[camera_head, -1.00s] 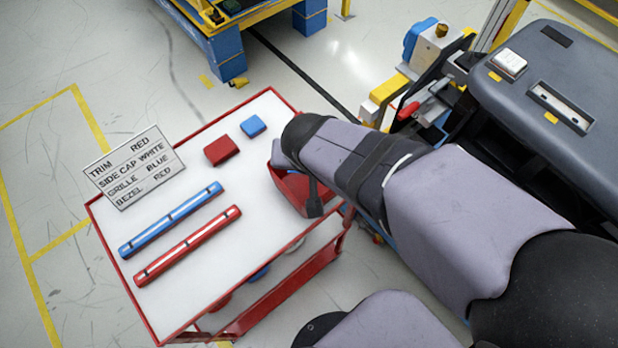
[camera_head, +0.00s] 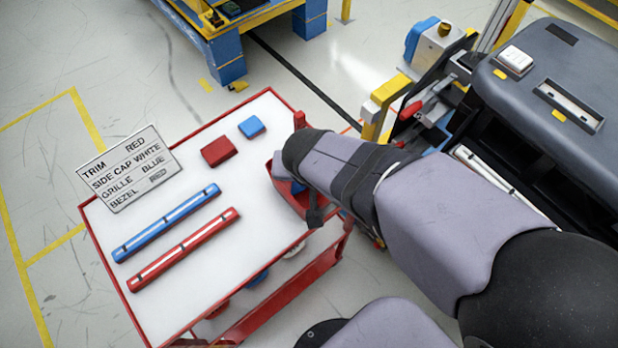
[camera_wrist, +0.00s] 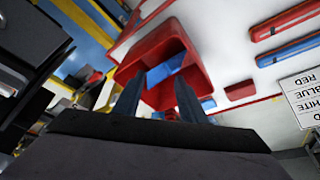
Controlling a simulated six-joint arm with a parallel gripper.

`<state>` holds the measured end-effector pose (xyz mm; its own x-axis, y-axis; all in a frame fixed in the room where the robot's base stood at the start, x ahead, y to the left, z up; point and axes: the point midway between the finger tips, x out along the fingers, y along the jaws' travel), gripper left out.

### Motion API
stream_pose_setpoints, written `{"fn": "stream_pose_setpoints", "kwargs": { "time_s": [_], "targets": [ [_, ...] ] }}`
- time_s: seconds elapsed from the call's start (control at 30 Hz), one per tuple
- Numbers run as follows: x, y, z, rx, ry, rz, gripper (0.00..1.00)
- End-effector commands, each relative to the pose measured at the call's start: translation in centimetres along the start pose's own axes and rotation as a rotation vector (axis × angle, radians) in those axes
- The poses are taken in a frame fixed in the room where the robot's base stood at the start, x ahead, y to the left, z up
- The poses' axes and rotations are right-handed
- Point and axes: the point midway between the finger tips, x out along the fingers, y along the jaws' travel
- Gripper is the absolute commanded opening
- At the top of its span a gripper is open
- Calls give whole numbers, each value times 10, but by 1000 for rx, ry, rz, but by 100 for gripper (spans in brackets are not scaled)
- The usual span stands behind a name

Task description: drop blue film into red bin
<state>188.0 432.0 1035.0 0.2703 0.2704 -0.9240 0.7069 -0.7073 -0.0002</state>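The red bin (camera_head: 289,196) is at the right edge of the cart, partly hidden by my arm. In the wrist view the bin (camera_wrist: 132,66) opens in front of my gripper. A blue piece, seemingly the blue film (camera_wrist: 165,69), shows inside the bin beyond the fingertips, and a small blue patch shows in the bin in the head view (camera_head: 297,187). My gripper (camera_wrist: 159,82) has its two fingers apart, with no object clearly held between them. In the head view the fingers are hidden behind my arm.
The white cart top (camera_head: 255,185) holds a blue bar (camera_head: 167,223), a red bar (camera_head: 184,250), a red block (camera_head: 219,151) and a blue block (camera_head: 252,127). A sign (camera_head: 127,168) stands at its left. The grey dashboard module (camera_head: 545,85) is at right.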

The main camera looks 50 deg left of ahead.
Motion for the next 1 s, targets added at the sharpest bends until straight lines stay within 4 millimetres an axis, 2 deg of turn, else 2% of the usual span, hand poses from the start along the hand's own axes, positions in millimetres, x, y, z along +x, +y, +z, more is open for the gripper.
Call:
{"fn": "stream_pose_setpoints", "kwargs": {
  "time_s": [0.37, 0.8, 1.0],
  "targets": [
    [-8, -1, -1, -1, 4, -2, 38],
    [-61, -1, 0, 1, 3, -2, 38],
    [-72, 0, 0, -1, 1, -1, 38]
  ]
}}
